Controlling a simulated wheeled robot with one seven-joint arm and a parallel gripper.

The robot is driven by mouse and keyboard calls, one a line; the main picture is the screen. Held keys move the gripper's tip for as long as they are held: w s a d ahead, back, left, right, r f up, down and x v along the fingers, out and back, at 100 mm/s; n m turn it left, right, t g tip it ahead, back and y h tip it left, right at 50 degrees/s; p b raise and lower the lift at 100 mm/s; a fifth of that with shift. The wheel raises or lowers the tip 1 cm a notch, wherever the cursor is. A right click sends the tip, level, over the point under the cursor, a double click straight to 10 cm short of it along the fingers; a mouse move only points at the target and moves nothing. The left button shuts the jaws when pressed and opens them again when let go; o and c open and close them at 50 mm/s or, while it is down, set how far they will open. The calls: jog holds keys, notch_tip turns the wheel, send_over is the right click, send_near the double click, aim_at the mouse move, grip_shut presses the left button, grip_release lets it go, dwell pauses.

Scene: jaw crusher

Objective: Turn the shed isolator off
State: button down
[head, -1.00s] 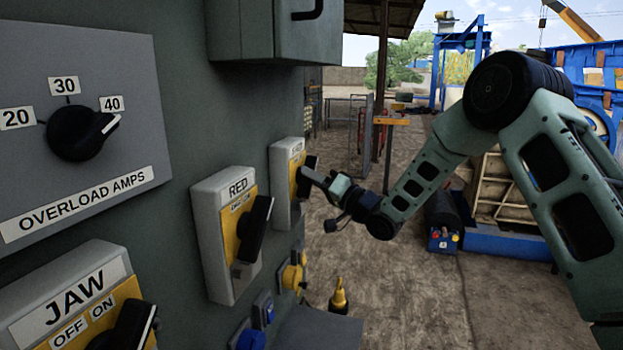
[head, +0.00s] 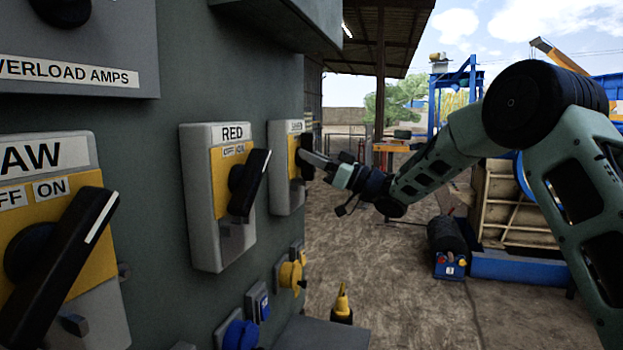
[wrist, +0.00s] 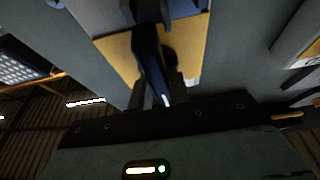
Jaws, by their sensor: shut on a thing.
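The isolator that my gripper holds (head: 284,185) is a pale box with a yellow plate and a black rotary handle (head: 306,146), the farthest of three on the grey panel. Its label is too small to read surely. My gripper (head: 308,162) is shut on that handle, reaching it from the right. In the wrist view the dark handle (wrist: 148,55) stands over the yellow plate (wrist: 115,48), its white-marked end between my fingers (wrist: 157,95). The OFF and ON marks of this isolator cannot be made out.
The RED isolator (head: 198,200) and the JAW isolator (head: 100,310) sit nearer on the same panel (head: 150,190). Blue and yellow sockets (head: 290,274) are below, with a grey ledge (head: 322,335) and a yellow-topped object (head: 342,300). Open dirt ground lies to the right.

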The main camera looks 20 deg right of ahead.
jog(key=n+g+b, duration=0.1)
jog(key=n, duration=0.1)
jog(key=n+g+b, duration=0.1)
jog(key=n+b, duration=0.1)
jog(key=n+g+y+b, duration=0.1)
jog(key=n, duration=0.1)
jog(key=shift+f+n+b, duration=0.25)
jog(key=shift+n+b, duration=0.1)
jog(key=shift+n, duration=0.05)
jog(key=shift+r+n+g+b, duration=0.1)
jog(key=shift+n+g+b, duration=0.55)
jog(key=shift+n, duration=0.7)
jog(key=shift+r+n+g+b, duration=0.1)
jog(key=shift+n+g+b, duration=0.55)
jog(key=shift+n, duration=1)
jog(key=c, duration=1.3)
grip_release()
jog(key=b+v, duration=0.1)
jog(key=v, duration=1.6)
jog(key=shift+d+f+b, duration=0.25)
jog(key=shift+b, duration=0.15)
